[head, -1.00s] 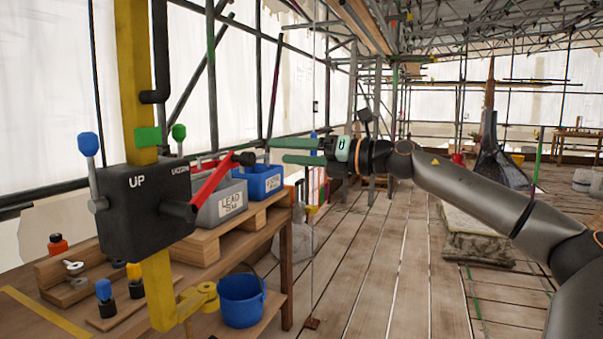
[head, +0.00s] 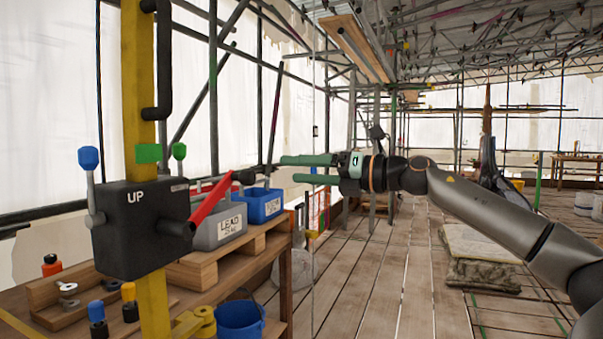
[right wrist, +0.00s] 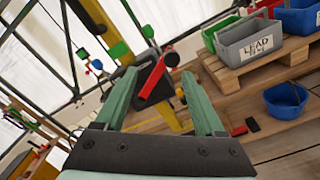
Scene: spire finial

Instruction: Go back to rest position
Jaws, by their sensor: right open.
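My right gripper (head: 306,169) reaches in from the right in the head view, with its two green fingers apart and nothing between them. It hangs in free air to the right of the black control box (head: 140,225) marked UP. The box's red lever (head: 212,199) slants up to the right, with a gap between it and the fingertips. In the right wrist view the open fingers (right wrist: 161,90) frame the black box and its red lever (right wrist: 153,86) farther off. My left gripper does not show.
A grey bin (head: 219,228) labelled LEAD and a blue bin (head: 262,204) stand on a wooden pallet (head: 210,270) on the bench. A blue bucket (head: 240,320) sits below. A stone block (head: 480,258) lies on the plank floor. The planks (head: 390,280) before it are clear.

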